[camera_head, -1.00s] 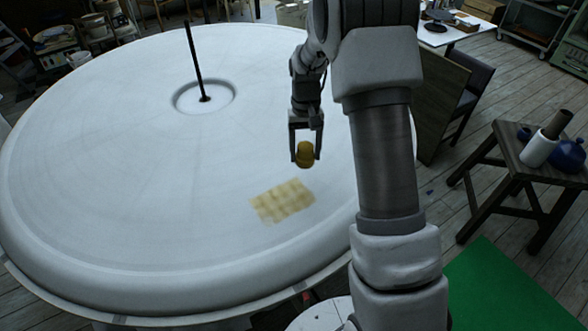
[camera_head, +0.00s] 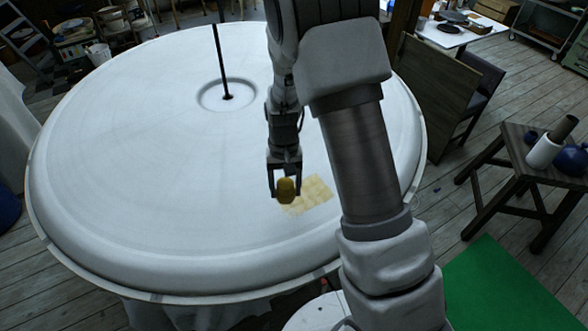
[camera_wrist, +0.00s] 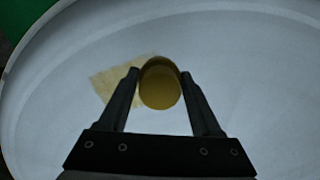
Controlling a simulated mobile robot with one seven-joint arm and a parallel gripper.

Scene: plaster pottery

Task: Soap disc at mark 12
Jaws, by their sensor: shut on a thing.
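The soap disc (camera_head: 286,190) is a small yellow-brown rounded piece held between the fingers of my gripper (camera_head: 285,192). In the wrist view the soap disc (camera_wrist: 160,86) sits between both fingertips of my gripper (camera_wrist: 160,85). It appears to be above the white round table (camera_head: 130,190); the exact gap cannot be told. A yellowish, grid-like rectangular patch (camera_head: 314,194) lies on the table just right of the disc, partly behind it. In the wrist view the patch (camera_wrist: 110,82) shows left of the disc. I cannot see any number or mark 12.
A dark upright rod (camera_head: 220,60) stands in a round recess near the table's middle. A wooden stool (camera_head: 520,170) with a white cylinder and a blue pot stands at the right. A green mat (camera_head: 495,290) lies on the floor.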

